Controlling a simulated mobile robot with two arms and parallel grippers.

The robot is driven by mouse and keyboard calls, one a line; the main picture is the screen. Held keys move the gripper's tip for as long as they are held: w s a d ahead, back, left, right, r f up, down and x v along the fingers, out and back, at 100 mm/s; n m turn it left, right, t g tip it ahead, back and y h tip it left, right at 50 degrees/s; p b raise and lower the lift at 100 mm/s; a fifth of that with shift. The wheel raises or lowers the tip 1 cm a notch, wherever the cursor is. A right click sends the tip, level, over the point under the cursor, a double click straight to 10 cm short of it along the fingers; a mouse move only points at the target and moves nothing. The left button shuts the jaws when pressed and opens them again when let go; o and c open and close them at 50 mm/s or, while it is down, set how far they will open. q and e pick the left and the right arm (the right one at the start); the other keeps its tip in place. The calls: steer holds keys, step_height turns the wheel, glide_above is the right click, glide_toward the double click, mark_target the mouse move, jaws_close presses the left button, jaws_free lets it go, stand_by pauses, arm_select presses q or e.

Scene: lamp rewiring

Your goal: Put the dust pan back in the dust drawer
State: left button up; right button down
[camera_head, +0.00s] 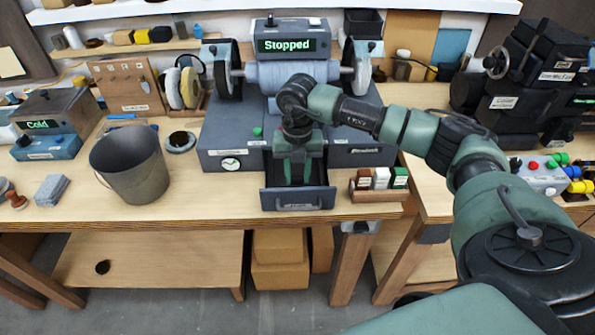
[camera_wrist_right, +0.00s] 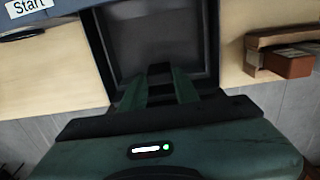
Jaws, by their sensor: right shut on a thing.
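The dust drawer (camera_head: 297,200) is pulled open at the front of the grinder, with its labelled front and handle facing me. My right gripper (camera_head: 297,178) points down into the drawer just behind its front. In the right wrist view the dust pan (camera_wrist_right: 185,35) shows as a dark shallow tray framed by the drawer walls (camera_wrist_right: 94,45). My right gripper (camera_wrist_right: 160,75) is shut at the pan's near edge. The fingers hide the grip point, and I cannot tell whether the pan rests on the drawer floor. My left gripper is not in view.
A grey bucket (camera_head: 130,165) stands on the bench left of the drawer. A wooden holder with small boxes (camera_head: 380,190) stands close on the right. The grinder (camera_head: 288,80) reads "Stopped" behind. The bench's front edge lies just below the drawer.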

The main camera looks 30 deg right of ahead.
steer(key=shift+f, duration=0.1)
steer(key=c, duration=1.1)
jaws_free()
steer(key=shift+o, duration=0.2)
steer(key=shift+r, duration=0.25)
steer(key=shift+w+r, duration=0.1)
steer(key=shift+r, duration=0.15)
step_height(320, 180, up, 11)
steer(key=b, duration=0.3)
steer(key=shift+r, duration=0.15)
